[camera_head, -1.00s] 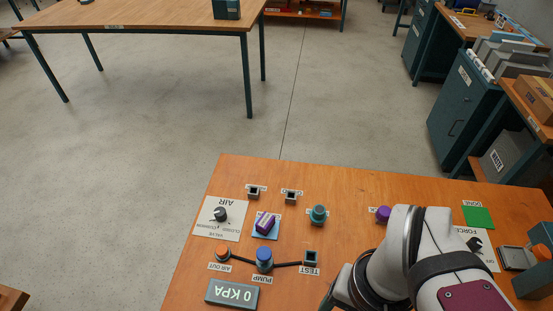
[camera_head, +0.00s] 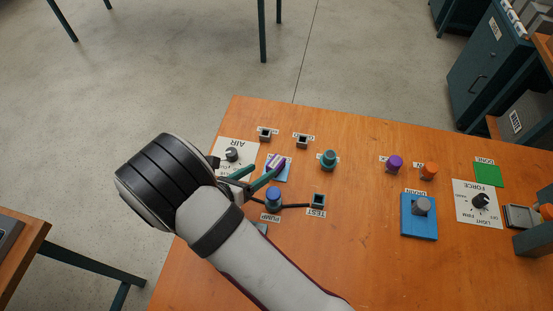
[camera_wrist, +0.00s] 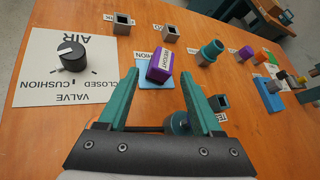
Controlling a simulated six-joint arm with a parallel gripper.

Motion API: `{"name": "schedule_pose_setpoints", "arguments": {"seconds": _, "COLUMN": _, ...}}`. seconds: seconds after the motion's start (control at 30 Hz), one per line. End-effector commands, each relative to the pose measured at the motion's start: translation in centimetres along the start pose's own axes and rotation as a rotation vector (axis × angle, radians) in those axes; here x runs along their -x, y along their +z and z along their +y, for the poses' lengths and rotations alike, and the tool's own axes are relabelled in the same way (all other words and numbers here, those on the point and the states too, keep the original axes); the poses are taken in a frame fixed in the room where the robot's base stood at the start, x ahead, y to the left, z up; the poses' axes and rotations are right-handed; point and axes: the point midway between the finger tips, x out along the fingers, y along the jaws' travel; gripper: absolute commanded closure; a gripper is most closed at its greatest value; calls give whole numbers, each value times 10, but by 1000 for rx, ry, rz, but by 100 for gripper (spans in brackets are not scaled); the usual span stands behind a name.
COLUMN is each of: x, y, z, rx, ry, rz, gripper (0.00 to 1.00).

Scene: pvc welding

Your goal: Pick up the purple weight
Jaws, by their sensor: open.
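The purple weight (camera_wrist: 161,64) is a block with a white labelled top, lying on a light blue pad (camera_wrist: 144,83). In the head view the weight (camera_head: 276,161) is on the left part of the table, partly hidden by my gripper. My gripper (camera_wrist: 158,76) is open and empty, with its two teal fingers pointing towards the weight. In the wrist view the weight shows between and just beyond the fingertips. I cannot tell whether either finger touches it. In the head view my gripper (camera_head: 264,169) reaches in from the left.
The AIR valve plate with a black knob (camera_wrist: 72,57) is left of the weight. A blue-topped pump (camera_head: 273,197) and a TEST socket (camera_head: 318,201) stand near the fingers. Two small sockets (camera_head: 265,134) and a teal fitting (camera_head: 329,158) stand around.

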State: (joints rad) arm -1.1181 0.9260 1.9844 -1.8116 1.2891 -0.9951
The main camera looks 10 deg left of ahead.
Motion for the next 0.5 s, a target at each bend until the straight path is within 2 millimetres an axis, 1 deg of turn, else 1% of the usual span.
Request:
{"name": "schedule_pose_setpoints", "arguments": {"seconds": 0.07, "x": -9, "y": 0, "z": -1, "rx": 1, "ry": -1, "rz": 1, "gripper": 34}}
{"name": "schedule_pose_setpoints", "arguments": {"seconds": 0.2, "x": -36, "y": -2, "z": -5, "rx": 0, "ry": -5, "rz": 3, "gripper": 34}}
{"name": "schedule_pose_setpoints", "arguments": {"seconds": 0.3, "x": -53, "y": -2, "z": -4, "rx": -1, "ry": -2, "rz": 2, "gripper": 34}}
{"name": "schedule_pose_setpoints", "arguments": {"seconds": 0.4, "x": -60, "y": -2, "z": -4, "rx": -1, "ry": -1, "rz": 2, "gripper": 34}}
{"name": "schedule_pose_setpoints", "arguments": {"seconds": 0.5, "x": -61, "y": -2, "z": -4, "rx": -1, "ry": 0, "rz": 1, "gripper": 34}}
